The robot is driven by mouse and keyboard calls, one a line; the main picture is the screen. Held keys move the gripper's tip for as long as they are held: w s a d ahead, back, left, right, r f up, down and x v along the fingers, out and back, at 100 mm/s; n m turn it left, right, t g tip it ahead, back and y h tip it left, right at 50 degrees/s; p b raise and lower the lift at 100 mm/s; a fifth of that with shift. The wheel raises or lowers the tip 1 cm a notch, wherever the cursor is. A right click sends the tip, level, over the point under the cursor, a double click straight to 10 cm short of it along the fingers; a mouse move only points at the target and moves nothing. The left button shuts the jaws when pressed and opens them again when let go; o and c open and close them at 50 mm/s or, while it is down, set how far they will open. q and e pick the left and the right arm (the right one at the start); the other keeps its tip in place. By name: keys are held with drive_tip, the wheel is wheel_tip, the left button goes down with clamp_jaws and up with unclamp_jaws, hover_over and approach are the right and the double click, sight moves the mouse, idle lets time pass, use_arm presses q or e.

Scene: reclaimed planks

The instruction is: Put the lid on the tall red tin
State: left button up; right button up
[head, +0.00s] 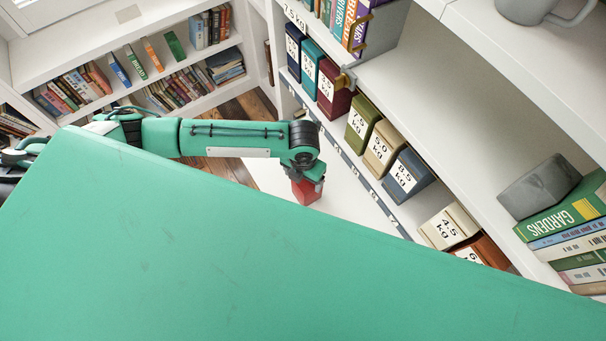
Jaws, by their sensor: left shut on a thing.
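A red, box-shaped tin (306,193) shows in the head view just below my left gripper, over a white surface. My left gripper (317,183) points down at its top and covers much of it. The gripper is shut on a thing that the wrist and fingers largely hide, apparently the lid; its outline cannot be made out. Whether the lid touches the tin cannot be told. My right gripper is not in view.
A white shelf right of the gripper holds a row of labelled tins, among them a dark red one (333,90), a green one (363,117) and a blue one (407,174). The shelf edge (352,158) runs close beside the gripper. The lower view is largely blocked.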

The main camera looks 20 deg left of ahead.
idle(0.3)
use_arm(q)
drive_tip(key=o, duration=1.1)
drive_tip(key=shift+c, duration=0.2)
drive_tip(key=shift+r, duration=0.15)
drive_tip(key=shift+r+p, duration=3.4)
drive_tip(key=shift+p, duration=0.1)
clamp_jaws()
